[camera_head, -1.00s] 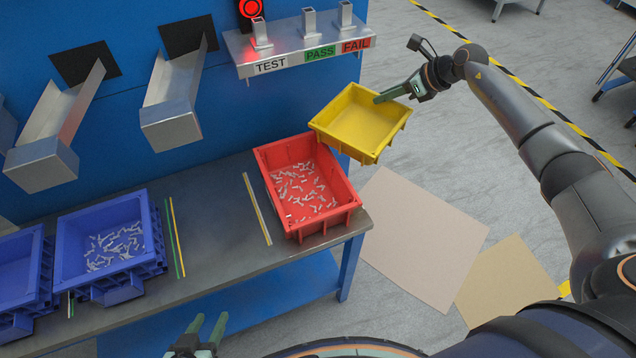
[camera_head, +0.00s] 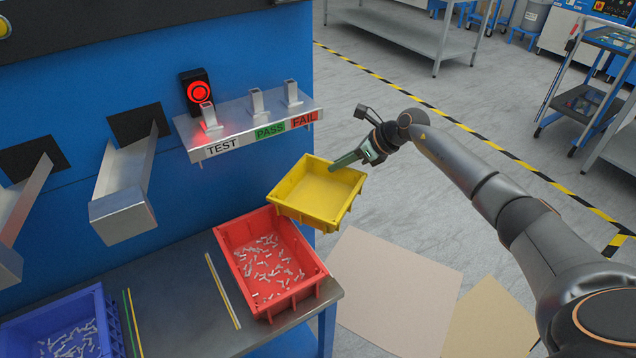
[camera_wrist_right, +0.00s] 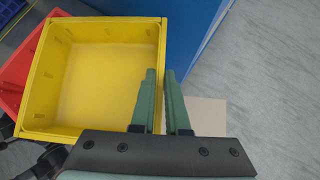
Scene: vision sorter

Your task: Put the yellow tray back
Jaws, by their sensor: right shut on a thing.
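The yellow tray (camera_head: 318,192) is empty and hangs in the air, tilted, just beyond and to the right of the red tray. My right gripper (camera_head: 345,161) is shut on its right rim. In the right wrist view the yellow tray (camera_wrist_right: 95,80) fills the left side, and the green fingers of my right gripper (camera_wrist_right: 163,100) stand on either side of its wall. My left gripper does not show in the head view now.
A red tray (camera_head: 236,274) with small metal parts stands on the grey bench (camera_head: 180,310). A blue tray (camera_head: 22,328) stands at the left. A shelf (camera_head: 250,131) labelled TEST, PASS and FAIL is behind the yellow tray. Mats (camera_head: 390,285) lie on the floor at right.

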